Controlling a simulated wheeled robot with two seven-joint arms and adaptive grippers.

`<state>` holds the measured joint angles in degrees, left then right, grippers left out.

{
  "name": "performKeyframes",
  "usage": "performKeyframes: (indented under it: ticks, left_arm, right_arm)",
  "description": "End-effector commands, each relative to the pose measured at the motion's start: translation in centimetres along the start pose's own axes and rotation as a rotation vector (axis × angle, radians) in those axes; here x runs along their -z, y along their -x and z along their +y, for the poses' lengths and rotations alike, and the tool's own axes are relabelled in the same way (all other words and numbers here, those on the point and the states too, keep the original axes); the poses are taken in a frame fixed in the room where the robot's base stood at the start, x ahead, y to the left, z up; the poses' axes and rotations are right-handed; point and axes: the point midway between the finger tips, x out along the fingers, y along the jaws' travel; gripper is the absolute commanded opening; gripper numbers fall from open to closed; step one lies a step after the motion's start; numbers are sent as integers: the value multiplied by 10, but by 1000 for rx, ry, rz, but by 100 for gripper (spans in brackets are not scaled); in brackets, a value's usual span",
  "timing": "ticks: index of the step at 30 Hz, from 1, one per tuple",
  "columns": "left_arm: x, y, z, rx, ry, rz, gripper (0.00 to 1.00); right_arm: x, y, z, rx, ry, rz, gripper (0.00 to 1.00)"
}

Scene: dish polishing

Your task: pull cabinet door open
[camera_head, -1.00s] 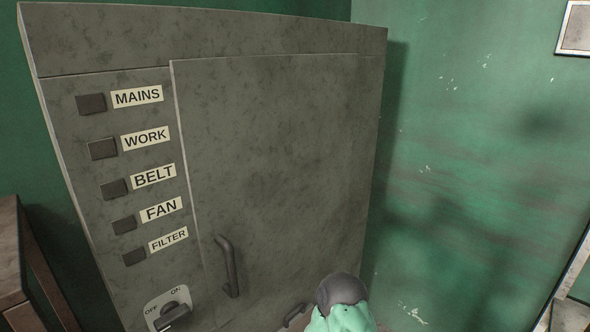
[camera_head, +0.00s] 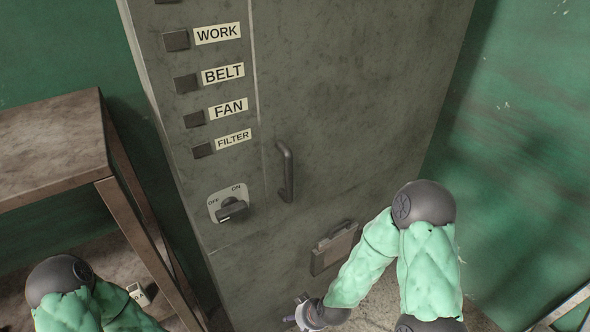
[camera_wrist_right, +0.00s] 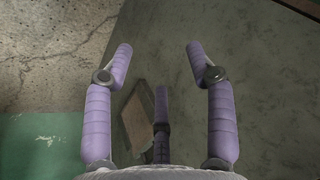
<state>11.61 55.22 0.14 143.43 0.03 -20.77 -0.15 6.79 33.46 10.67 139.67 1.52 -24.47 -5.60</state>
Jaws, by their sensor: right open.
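The grey cabinet door (camera_head: 360,90) stands flush with its frame and looks shut. Its dark vertical handle (camera_head: 286,172) is near the door's left edge. My right gripper (camera_head: 303,316) is low at the bottom of the head view, below the handle and apart from it. In the right wrist view its purple fingers (camera_wrist_right: 159,48) are spread open with nothing between the tips; a grey surface lies beyond them. My left arm shows at the lower left of the head view, but its gripper is out of frame.
A rotary OFF/ON switch (camera_head: 232,208) and labelled buttons (camera_head: 186,84) sit left of the door. A small box-like fitting with a handle (camera_head: 335,248) is low on the cabinet, near my right forearm. A brown metal table (camera_head: 50,135) stands left. Green wall (camera_head: 520,130) is at right.

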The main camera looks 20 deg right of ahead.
Motion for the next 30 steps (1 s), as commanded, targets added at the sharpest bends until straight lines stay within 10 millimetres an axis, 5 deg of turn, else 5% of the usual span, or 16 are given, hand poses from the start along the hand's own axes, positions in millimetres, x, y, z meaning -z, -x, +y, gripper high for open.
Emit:
performKeyframes:
  ticks: [3,15,30]
  left_arm:
    - [0,-2,-1,0,0,0,40]
    - [0,-7,-2,0,0,0,40]
    - [0,-13,-4,0,0,0,40]
  right_arm:
    - [37,23,-6,-2,48,113,56]
    - [130,114,-35,-10,192,466,56]
    - [196,256,-74,-26,328,913,56]
